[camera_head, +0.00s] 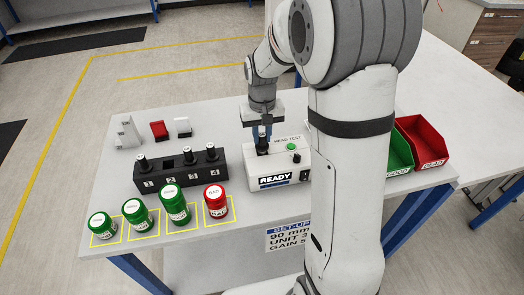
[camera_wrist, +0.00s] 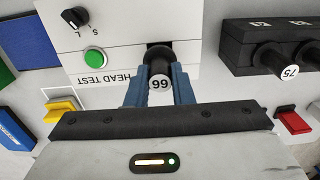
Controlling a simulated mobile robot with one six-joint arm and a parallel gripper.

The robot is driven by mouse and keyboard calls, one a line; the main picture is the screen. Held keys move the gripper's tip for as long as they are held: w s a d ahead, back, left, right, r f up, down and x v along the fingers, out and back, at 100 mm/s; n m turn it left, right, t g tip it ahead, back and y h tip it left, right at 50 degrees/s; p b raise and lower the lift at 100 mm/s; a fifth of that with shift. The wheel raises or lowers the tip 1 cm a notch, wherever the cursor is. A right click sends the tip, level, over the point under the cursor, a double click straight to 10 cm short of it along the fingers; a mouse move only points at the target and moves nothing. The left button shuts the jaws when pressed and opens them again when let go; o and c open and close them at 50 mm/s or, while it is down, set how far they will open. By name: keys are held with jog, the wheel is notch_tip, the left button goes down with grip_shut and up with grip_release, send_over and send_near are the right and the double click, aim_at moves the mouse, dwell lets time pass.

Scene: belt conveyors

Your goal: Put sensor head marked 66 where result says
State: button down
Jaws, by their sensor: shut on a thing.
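My gripper (camera_head: 262,132) is shut on the black sensor head (camera_wrist: 160,60), whose round white label reads 66 in the wrist view (camera_wrist: 158,84). The head stands at the opening in the white HEAD TEST box (camera_head: 275,172); how deep it sits is hard to tell. The box's display (camera_head: 274,181) reads READY, and it has a green button (camera_wrist: 96,60) and an S/L knob (camera_wrist: 75,17). A green bin marked GOOD (camera_head: 398,148) and a red bin marked DEAD (camera_head: 425,145) stand at the right, partly behind my arm.
A black numbered rack (camera_head: 180,178) left of the box holds other heads, one marked 75 (camera_wrist: 289,71); slot 2 looks empty. Green jars (camera_head: 174,206) and a red jar (camera_head: 215,203) stand in front. A red block (camera_head: 159,130) lies behind. A SET-UP card (camera_head: 287,238) hangs at the front edge.

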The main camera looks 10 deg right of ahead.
jog(key=shift+r, duration=0.1)
jog(key=shift+r+p, duration=2.25)
jog(key=shift+r, duration=1)
jog(key=shift+f, duration=0.1)
